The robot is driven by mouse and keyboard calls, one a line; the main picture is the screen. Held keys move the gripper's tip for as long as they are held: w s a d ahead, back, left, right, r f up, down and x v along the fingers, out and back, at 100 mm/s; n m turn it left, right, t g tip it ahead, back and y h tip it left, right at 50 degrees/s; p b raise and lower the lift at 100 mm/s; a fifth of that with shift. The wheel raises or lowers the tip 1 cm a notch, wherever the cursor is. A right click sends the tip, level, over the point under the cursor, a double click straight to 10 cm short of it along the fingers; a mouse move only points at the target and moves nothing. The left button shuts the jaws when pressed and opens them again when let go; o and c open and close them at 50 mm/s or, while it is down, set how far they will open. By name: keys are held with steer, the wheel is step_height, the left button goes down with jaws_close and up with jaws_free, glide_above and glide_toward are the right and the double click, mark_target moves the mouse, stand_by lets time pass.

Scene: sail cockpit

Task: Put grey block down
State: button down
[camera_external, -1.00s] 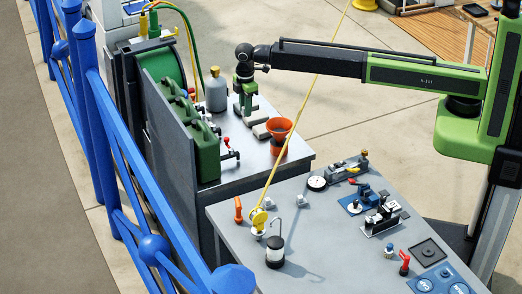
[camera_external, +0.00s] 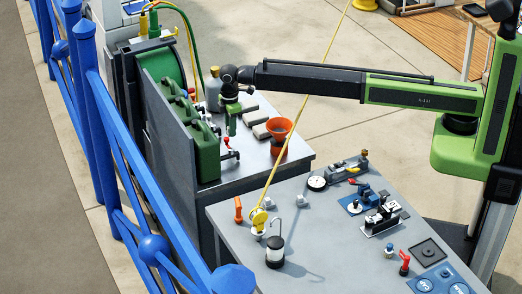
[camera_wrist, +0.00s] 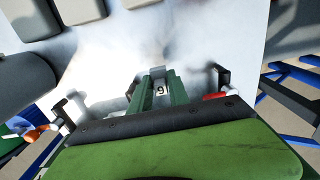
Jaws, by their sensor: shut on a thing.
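My gripper (camera_external: 231,127) hangs over the left part of the far grey bench (camera_external: 262,166), just right of the green cans. In the wrist view its two green fingers (camera_wrist: 158,84) are shut on a small grey block (camera_wrist: 160,89) marked with a dark "9". The block sits between the fingers over the pale bench top. In the external view the block cannot be made out, and whether it touches the bench is unclear.
Green cans (camera_external: 205,148) and red-handled taps (camera_external: 229,146) stand close by. A grey bottle (camera_external: 213,95) is behind my gripper. Flat grey pads (camera_external: 262,131) and an orange funnel (camera_external: 280,128) are to its right. A yellow line slants past the near bench (camera_external: 330,230).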

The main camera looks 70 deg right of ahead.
steer(key=shift+a+f+b, duration=0.1)
steer(key=shift+f+b, duration=2)
steer(key=shift+f, duration=0.1)
steer(key=shift+r, duration=0.2)
steer(key=shift+f, duration=0.15)
steer(key=c, duration=1.7)
jaws_free()
steer(key=shift+f, duration=0.1)
steer(key=o, duration=0.5)
steer(key=shift+c, duration=0.2)
steer(key=shift+r, duration=0.2)
step_height(320, 180, up, 12)
steer(key=p, duration=1.2)
steer(key=shift+r+p, duration=0.2)
steer(key=shift+p, duration=0.1)
steer(key=shift+f, duration=0.1)
